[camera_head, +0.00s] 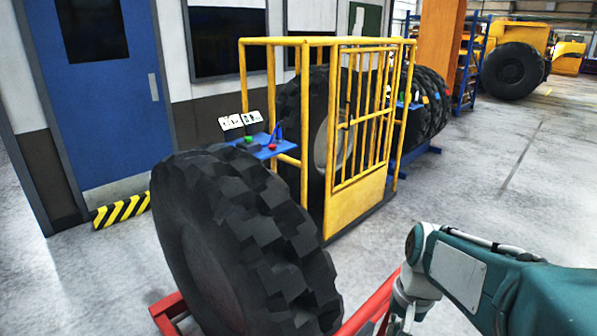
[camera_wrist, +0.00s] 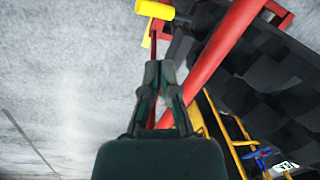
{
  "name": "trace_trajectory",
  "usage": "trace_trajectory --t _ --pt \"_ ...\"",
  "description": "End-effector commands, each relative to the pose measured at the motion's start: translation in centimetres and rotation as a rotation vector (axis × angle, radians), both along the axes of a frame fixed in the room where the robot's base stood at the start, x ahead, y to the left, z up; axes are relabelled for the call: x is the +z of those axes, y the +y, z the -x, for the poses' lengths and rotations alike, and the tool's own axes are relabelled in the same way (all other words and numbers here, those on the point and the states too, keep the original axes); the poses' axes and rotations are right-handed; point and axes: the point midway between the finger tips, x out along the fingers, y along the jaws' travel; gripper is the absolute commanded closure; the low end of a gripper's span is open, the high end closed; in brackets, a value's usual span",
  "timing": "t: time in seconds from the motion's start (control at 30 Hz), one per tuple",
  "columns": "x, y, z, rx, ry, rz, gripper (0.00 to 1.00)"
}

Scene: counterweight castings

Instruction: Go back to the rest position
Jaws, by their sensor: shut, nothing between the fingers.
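My gripper (camera_wrist: 159,66) points up the wrist view with its fingertips together and nothing held. A red stand tube (camera_wrist: 212,58) runs diagonally just right of the fingers. A thin red bar (camera_wrist: 153,48) with a yellow end piece (camera_wrist: 155,10) lies beyond the tips; I cannot tell the gap. In the head view my arm comes in from the lower right and bends down beside the red stand (camera_head: 370,307). The fingers are not visible there. A large black tyre (camera_head: 245,240) stands upright on the red stand, left of my arm.
A yellow cage (camera_head: 355,205) stands behind the tyre, with a blue control shelf (camera_head: 262,148) at its left. A blue door (camera_head: 105,95) and a striped yellow-black block (camera_head: 121,210) are at the left. Grey floor is open to the right (camera_head: 500,200).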

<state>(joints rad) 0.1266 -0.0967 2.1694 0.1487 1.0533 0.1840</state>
Motion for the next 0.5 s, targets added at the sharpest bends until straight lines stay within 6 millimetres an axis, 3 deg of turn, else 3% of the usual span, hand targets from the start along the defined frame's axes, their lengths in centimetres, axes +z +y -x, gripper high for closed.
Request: trace_trajectory --t 0.5 --pt "4.5 1.4 6.2 0.196 -0.264 0.119 1.00"
